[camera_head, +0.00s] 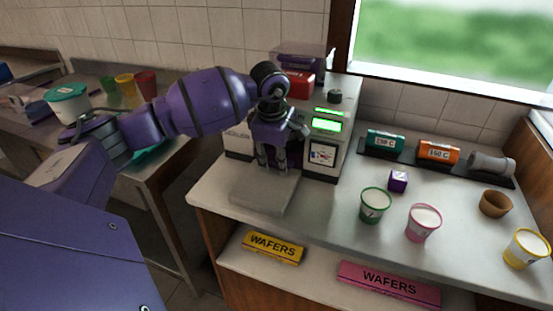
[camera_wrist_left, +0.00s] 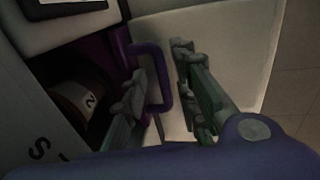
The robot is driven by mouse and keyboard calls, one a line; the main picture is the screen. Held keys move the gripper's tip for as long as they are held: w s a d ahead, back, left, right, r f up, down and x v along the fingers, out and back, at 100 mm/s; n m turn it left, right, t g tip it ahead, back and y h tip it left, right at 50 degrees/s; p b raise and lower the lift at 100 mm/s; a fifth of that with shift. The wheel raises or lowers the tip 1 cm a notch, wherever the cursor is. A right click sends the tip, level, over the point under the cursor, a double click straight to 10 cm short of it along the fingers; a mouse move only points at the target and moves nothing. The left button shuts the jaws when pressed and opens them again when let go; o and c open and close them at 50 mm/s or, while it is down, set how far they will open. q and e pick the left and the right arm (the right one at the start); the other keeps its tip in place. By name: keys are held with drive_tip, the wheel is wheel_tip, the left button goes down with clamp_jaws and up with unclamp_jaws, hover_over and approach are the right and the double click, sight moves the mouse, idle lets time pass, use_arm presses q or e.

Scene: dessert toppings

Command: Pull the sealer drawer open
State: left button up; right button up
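The sealer (camera_head: 328,140) is a pale machine with green displays on the back counter. My left gripper (camera_head: 274,165) is in front of its left part and hides much of its front. In the left wrist view a purple loop handle (camera_wrist_left: 154,72) stands out from a purple part at the machine's front. The left gripper's fingers (camera_wrist_left: 162,95) are apart, one on each side of the handle. The left finger is close to the handle; I cannot tell if it touches. A gap remains at the right finger. My right gripper is not in view.
A pale slab (camera_head: 262,190) lies below the gripper. Yellow (camera_head: 273,248) and pink (camera_head: 388,284) wafer boxes lie on the lower shelf. A dark opening shows left of the handle in the wrist view.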

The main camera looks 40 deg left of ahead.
use_arm(q)
clamp_jaws()
drive_tip(key=shift+s, duration=0.1)
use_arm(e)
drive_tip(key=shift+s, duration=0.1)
